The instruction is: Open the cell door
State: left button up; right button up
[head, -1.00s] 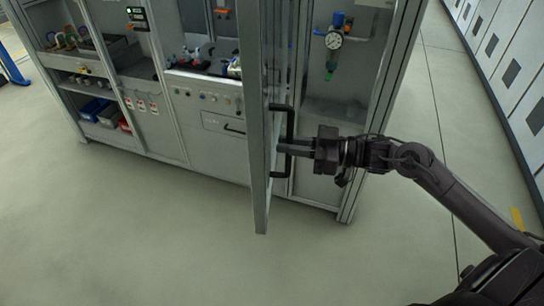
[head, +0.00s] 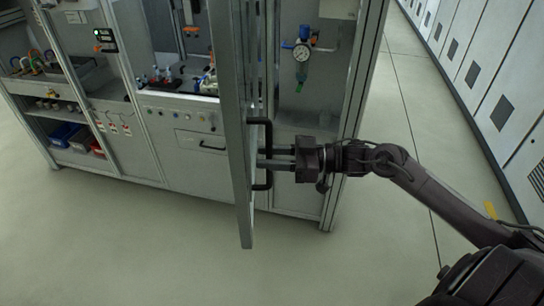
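The cell door (head: 238,130) is a tall grey-framed door, seen nearly edge-on, and stands swung out from the cell front. Its black bar handle (head: 264,182) is on the right side of the door. My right gripper (head: 268,158) is at the middle of the handle, with a gap showing between its two fingers. The fingers reach to the bar, one on either side as far as I can see; contact is unclear. My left gripper is not in view.
The cell (head: 165,130) has a work bay, shelves with bins at left, and a pressure gauge (head: 302,52) in the bay behind the door. Grey cabinets (head: 490,75) line the right side. The floor in front (head: 120,240) is clear.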

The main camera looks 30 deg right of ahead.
jog(key=b+v, duration=0.2)
jog(key=v, duration=0.5)
jog(key=shift+s+d, duration=0.2)
jog(key=shift+d, duration=0.15)
